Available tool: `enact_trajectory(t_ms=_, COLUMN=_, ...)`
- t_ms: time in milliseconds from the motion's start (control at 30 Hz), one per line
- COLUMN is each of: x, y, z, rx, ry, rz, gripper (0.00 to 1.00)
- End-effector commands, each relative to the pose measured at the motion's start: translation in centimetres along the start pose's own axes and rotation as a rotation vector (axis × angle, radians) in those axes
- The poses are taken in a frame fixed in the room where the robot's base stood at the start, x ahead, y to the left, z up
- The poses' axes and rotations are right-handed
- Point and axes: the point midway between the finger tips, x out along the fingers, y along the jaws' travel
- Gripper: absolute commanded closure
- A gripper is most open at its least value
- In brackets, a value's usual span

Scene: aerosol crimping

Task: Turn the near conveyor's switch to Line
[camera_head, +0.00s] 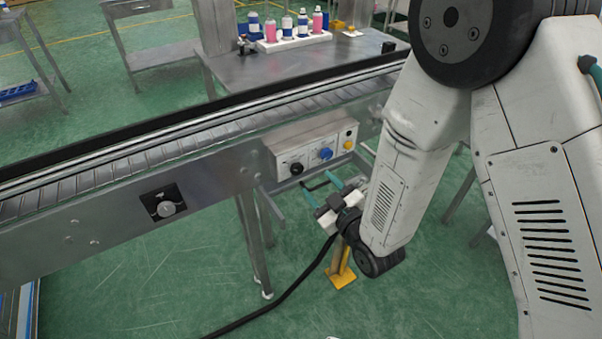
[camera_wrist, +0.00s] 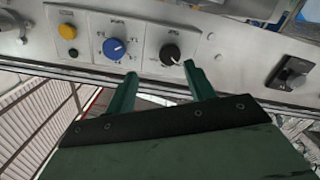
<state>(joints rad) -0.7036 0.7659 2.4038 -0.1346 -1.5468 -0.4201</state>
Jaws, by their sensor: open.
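A control box (camera_head: 314,148) is fixed to the near conveyor's side. It carries a black knob (camera_head: 296,168), a blue knob (camera_head: 326,153) and a yellow button (camera_head: 348,145). A separate switch with a pale knob on a black plate (camera_head: 166,208) is on the conveyor's side further left. My gripper (camera_head: 319,184) is open and empty below the box. In the wrist view the open fingers (camera_wrist: 160,76) point at the panel near the black knob (camera_wrist: 169,54), with the blue knob (camera_wrist: 114,48) to the left and the plate switch (camera_wrist: 291,73) to the right. The labels are too small to read.
The conveyor belt (camera_head: 130,157) runs across the view above the box. Behind it, a metal table (camera_head: 260,74) bears a white rack of bottles. A yellow foot (camera_head: 342,277) and a conveyor leg (camera_head: 254,245) stand near my gripper. Green floor is open at lower left.

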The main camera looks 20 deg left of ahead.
Motion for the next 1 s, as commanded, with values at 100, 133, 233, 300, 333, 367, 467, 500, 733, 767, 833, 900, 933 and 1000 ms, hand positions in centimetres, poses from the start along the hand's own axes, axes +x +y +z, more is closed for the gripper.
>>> enact_trajectory(t_ms=100, x=-0.2, y=-1.4, z=0.1, rx=-0.006, ry=0.045, rz=-0.004, gripper=0.46)
enact_trajectory(t_ms=133, x=-0.2, y=-1.5, z=0.1, rx=-0.007, ry=0.051, rz=-0.004, gripper=0.46)
enact_trajectory(t_ms=233, x=0.6, y=-1.7, z=0.0, rx=-0.008, ry=0.061, rz=-0.004, gripper=0.46)
enact_trajectory(t_ms=300, x=1.6, y=-1.6, z=-0.1, rx=-0.008, ry=0.063, rz=-0.003, gripper=0.46)
enact_trajectory(t_ms=333, x=2.1, y=-1.6, z=-0.1, rx=-0.008, ry=0.062, rz=-0.003, gripper=0.46)
enact_trajectory(t_ms=367, x=2.6, y=-1.6, z=-0.2, rx=-0.008, ry=0.062, rz=-0.003, gripper=0.46)
enact_trajectory(t_ms=467, x=4.3, y=-1.6, z=-0.2, rx=-0.008, ry=0.062, rz=-0.002, gripper=0.46)
enact_trajectory(t_ms=500, x=4.9, y=-1.6, z=-0.3, rx=-0.008, ry=0.061, rz=-0.002, gripper=0.46)
enact_trajectory(t_ms=733, x=7.1, y=-1.6, z=-0.3, rx=-0.007, ry=0.059, rz=-0.001, gripper=0.46)
enact_trajectory(t_ms=767, x=7.2, y=-1.6, z=-0.3, rx=-0.007, ry=0.059, rz=-0.001, gripper=0.46)
enact_trajectory(t_ms=833, x=7.4, y=-1.6, z=-0.4, rx=-0.007, ry=0.058, rz=-0.001, gripper=0.46)
enact_trajectory(t_ms=900, x=7.4, y=-1.6, z=-0.4, rx=-0.007, ry=0.058, rz=-0.002, gripper=0.46)
enact_trajectory(t_ms=933, x=7.4, y=-1.6, z=-0.4, rx=-0.007, ry=0.058, rz=-0.002, gripper=0.46)
enact_trajectory(t_ms=1000, x=7.4, y=-1.6, z=-0.4, rx=-0.007, ry=0.058, rz=-0.002, gripper=0.46)
